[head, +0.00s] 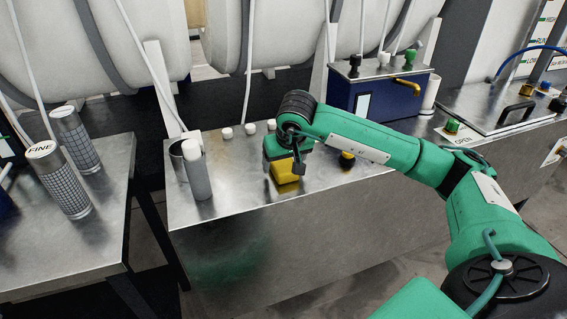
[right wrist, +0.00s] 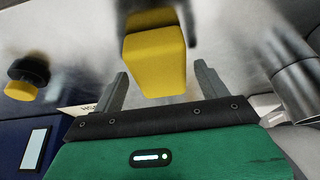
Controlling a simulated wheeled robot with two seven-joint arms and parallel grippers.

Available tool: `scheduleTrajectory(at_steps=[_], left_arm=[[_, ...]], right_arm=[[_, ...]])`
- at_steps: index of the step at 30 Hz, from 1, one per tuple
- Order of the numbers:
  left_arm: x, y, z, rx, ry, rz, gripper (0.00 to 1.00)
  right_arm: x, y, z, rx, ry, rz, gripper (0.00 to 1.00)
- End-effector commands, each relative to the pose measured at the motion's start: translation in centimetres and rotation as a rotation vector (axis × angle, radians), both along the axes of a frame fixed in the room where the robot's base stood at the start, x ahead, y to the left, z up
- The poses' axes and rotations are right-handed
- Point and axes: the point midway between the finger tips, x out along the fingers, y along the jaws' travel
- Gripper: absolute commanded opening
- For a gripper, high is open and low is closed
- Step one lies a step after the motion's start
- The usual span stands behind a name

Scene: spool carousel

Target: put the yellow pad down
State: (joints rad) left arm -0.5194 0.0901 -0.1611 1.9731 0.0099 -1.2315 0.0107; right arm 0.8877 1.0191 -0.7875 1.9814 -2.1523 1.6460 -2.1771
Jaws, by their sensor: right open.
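The yellow pad (head: 288,187) is a small block that appears to rest on the steel bench top (head: 235,203), near its middle. In the right wrist view the yellow pad (right wrist: 155,62) lies between my gripper's two grey fingers, with a visible gap on each side. My right gripper (head: 284,172) is open just above and around the pad, pointing down, and hides part of it in the head view. The open fingers also show in the right wrist view (right wrist: 162,82). My left gripper is not in view.
A black and yellow knob (head: 347,158) is right of the pad. A blue box (head: 375,98) with a brass tap stands behind. A FINE cylinder (head: 60,180) is on the left table.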

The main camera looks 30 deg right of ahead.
Motion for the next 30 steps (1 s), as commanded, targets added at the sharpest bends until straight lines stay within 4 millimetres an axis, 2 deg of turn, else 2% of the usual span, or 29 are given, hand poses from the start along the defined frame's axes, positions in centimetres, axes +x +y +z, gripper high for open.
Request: scheduleTrajectory(at_steps=[1, 9, 15, 20, 30], left_arm=[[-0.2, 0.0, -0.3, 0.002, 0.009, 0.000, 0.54], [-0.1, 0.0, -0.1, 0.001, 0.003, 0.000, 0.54], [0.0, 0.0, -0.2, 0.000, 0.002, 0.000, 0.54], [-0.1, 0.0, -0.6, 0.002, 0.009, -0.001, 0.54], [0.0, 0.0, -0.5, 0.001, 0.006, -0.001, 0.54]], right_arm=[[-0.3, 0.1, 1.2, -0.001, -0.006, 0.000, 0.76], [-2.6, 0.6, 6.8, 0.000, -0.007, 0.001, 0.76], [-3.6, 0.9, 9.4, 0.001, -0.005, 0.001, 0.76], [-4.0, 1.0, 10.1, -0.001, -0.003, 0.000, 0.76], [-4.0, 1.0, 10.1, 0.000, -0.002, 0.000, 0.76]])
